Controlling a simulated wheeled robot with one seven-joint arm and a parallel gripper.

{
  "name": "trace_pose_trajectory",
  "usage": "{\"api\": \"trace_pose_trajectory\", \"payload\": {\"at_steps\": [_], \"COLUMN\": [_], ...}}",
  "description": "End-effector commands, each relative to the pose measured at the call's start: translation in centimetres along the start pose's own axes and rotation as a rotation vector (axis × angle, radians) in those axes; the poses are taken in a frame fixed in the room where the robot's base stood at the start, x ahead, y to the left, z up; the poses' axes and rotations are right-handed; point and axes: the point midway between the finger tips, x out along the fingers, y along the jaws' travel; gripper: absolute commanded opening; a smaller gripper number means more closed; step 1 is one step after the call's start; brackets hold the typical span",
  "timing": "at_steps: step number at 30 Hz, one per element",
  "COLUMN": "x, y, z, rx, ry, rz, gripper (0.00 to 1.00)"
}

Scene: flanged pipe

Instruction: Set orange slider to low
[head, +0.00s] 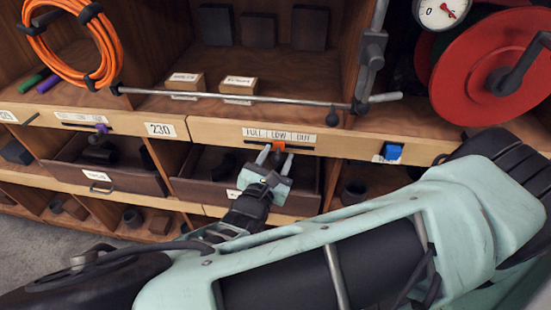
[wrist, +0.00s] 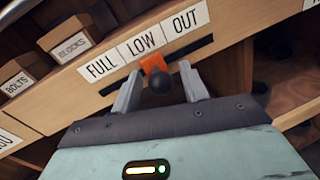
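The orange slider (head: 279,145) sits in a dark slot on the wooden shelf edge, below the label strip reading FULL, LOW, OUT (head: 279,135). In the wrist view the orange slider (wrist: 154,64) stands under the LOW label (wrist: 140,42), around the middle of the slot. A round black knob (wrist: 160,83) sticks out from it toward me. My gripper (head: 275,155) is open in front of the slider. In the wrist view the fingers of my gripper (wrist: 160,85) stand either side of the knob, with a gap on each side.
A drawer (head: 300,195) stands open below the slider. A blue slider (head: 391,151) is to the right and a purple one (head: 102,128) to the left. A metal rod (head: 230,97) runs above the shelf edge. A red reel (head: 490,70) is at upper right.

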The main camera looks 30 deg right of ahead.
Motion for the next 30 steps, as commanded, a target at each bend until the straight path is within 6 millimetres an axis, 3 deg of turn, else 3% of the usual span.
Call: {"api": "trace_pose_trajectory", "payload": {"at_steps": [4, 8, 21, 30], "x": [-0.5, -2.3, -12.4, -16.8], "y": [0.0, 0.1, 0.1, 0.0], "z": [0.0, 0.0, -0.1, -0.1], "rx": [0.001, 0.002, 0.002, 0.001], "ry": [0.002, 0.004, 0.005, 0.001], "rz": [0.001, 0.003, 0.002, 0.0], "gripper": [0.44, 0.44, 0.44, 0.44]}}
